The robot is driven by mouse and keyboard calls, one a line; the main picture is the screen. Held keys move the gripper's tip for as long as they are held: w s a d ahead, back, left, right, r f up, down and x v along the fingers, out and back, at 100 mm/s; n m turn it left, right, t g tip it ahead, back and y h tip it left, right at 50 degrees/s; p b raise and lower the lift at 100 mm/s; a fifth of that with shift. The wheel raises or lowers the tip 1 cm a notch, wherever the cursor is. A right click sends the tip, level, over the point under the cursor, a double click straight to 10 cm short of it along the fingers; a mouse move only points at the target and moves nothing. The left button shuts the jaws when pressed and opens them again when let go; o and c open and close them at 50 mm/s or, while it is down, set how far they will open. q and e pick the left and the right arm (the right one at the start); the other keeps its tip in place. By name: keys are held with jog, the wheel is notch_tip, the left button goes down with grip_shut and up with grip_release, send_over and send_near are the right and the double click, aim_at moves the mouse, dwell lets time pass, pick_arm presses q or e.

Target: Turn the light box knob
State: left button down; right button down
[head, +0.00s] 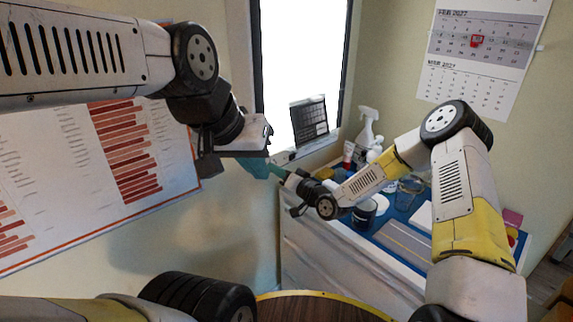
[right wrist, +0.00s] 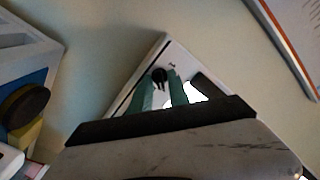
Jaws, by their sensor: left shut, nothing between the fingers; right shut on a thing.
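The light box (head: 298,65) is a bright white panel in a dark frame on the wall. In the right wrist view its corner (right wrist: 165,42) carries a small black knob (right wrist: 160,75). My right gripper (right wrist: 161,90) has its teal fingers on either side of the knob and is shut on it. In the head view the right gripper (head: 280,172) reaches to the box's lower left corner, where the knob is hidden. My left gripper (head: 258,167) is shut and empty, nearer the camera, and overlaps that area.
A cart with a blue top (head: 385,228) stands at the right, holding a spray bottle (head: 367,127), a dark cup (head: 364,212) and other items. A chart poster (head: 75,185) hangs at left and a calendar (head: 480,60) at upper right. A round wooden tabletop (head: 315,308) is below.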

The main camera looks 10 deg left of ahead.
jog(key=m, duration=0.7)
jog(key=shift+w+d+m, duration=0.1)
jog(key=shift+m, duration=0.6)
jog(key=c, duration=1.5)
grip_release()
jog(key=v, duration=0.7)
jog(key=shift+s+d, duration=0.25)
jog(key=shift+d, duration=0.05)
